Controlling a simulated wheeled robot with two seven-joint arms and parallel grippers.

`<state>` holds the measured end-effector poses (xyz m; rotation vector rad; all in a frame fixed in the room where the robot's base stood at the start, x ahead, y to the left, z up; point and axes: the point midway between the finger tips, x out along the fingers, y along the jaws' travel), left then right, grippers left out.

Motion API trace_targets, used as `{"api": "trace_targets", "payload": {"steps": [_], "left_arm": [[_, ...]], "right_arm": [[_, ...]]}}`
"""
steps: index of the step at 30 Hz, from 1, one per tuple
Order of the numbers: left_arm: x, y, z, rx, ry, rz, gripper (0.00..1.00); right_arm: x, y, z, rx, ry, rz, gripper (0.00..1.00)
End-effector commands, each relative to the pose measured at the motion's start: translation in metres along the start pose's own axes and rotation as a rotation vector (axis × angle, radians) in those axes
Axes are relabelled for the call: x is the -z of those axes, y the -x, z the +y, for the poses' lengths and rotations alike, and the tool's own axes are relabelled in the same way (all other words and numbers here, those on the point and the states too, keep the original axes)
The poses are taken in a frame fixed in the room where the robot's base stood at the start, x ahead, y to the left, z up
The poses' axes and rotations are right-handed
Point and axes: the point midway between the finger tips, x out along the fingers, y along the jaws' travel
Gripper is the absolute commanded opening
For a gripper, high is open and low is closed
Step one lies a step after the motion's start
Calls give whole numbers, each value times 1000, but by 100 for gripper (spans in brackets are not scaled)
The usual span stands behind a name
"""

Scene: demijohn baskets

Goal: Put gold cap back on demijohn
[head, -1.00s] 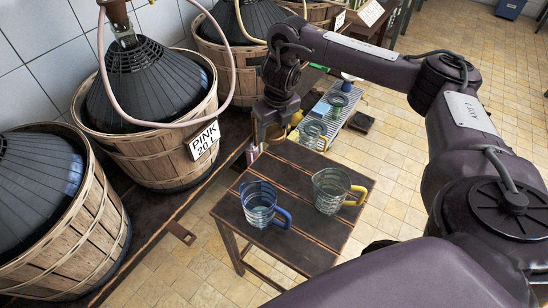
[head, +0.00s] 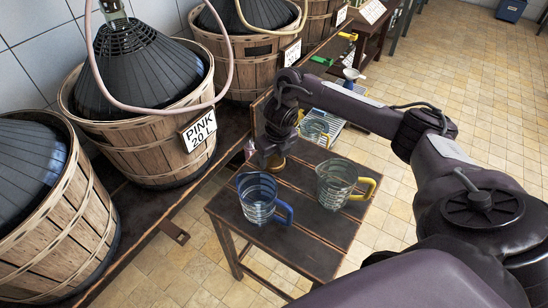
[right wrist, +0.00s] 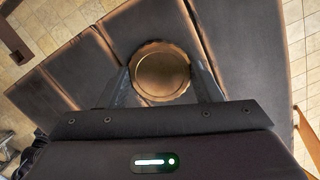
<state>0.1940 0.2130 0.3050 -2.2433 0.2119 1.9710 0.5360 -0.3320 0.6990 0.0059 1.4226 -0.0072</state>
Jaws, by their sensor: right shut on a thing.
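My right gripper (head: 274,164) is over the far left part of the small dark wooden table, with its fingers pointing down. It is shut on the gold cap (right wrist: 160,72), a round ribbed-edged disc between the two fingers in the right wrist view. In the head view the gold cap (head: 276,163) shows small below the fingers, at the tabletop; I cannot tell whether it touches the wood. The demijohn (head: 137,70) labelled PINK 20 L sits in a wicker-slat basket (head: 150,150) at the left, with a pink hose at its neck. My left gripper is not in view.
On the table (head: 293,226) stand a blue-handled glass jug (head: 257,199) and a yellow-handled glass jug (head: 335,184), both close to my right gripper. Other basketed demijohns (head: 25,170) line the wall. A rack with glassware (head: 318,128) is behind the table.

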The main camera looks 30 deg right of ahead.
Motion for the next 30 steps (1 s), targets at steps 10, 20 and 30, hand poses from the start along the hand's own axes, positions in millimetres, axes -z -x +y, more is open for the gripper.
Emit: {"api": "trace_targets", "payload": {"steps": [10, 20, 30], "left_arm": [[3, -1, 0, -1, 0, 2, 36], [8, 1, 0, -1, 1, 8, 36], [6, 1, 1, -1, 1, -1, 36]], "right_arm": [[0, -3, 0, 0, 1, -1, 37], [0, -4, 0, 0, 1, 0, 80], [-1, 1, 0, -1, 1, -4, 80]]}}
